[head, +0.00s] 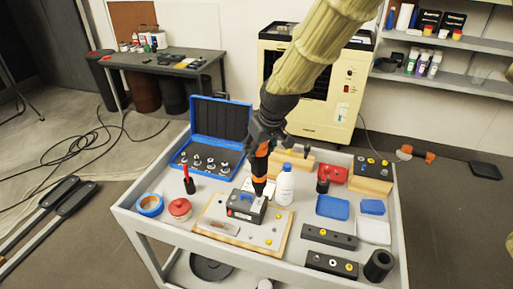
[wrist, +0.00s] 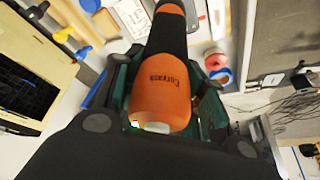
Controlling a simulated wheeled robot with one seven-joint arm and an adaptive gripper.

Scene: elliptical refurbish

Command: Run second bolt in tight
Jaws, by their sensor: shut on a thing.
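My gripper (head: 263,140) is shut on an orange and black driver (head: 260,170), which also fills the middle of the wrist view (wrist: 162,88). The driver points down, nearly upright. Its black lower end is at a dark block with a blue part on top (head: 244,207). The block sits on a pale plate on a wooden board (head: 212,230). I cannot tell whether the driver tip touches a bolt; the tip and any bolt under it are too small or hidden. A yellow-topped piece (head: 268,241) shows on the plate, right of the block.
A white bottle (head: 285,187) stands close right of the driver. A blue open case (head: 218,120) lies behind left. A red round tin (head: 179,208) and blue tape (head: 149,205) are left. Blue trays (head: 332,207) and dark blocks (head: 329,237) crowd the cart's right side.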

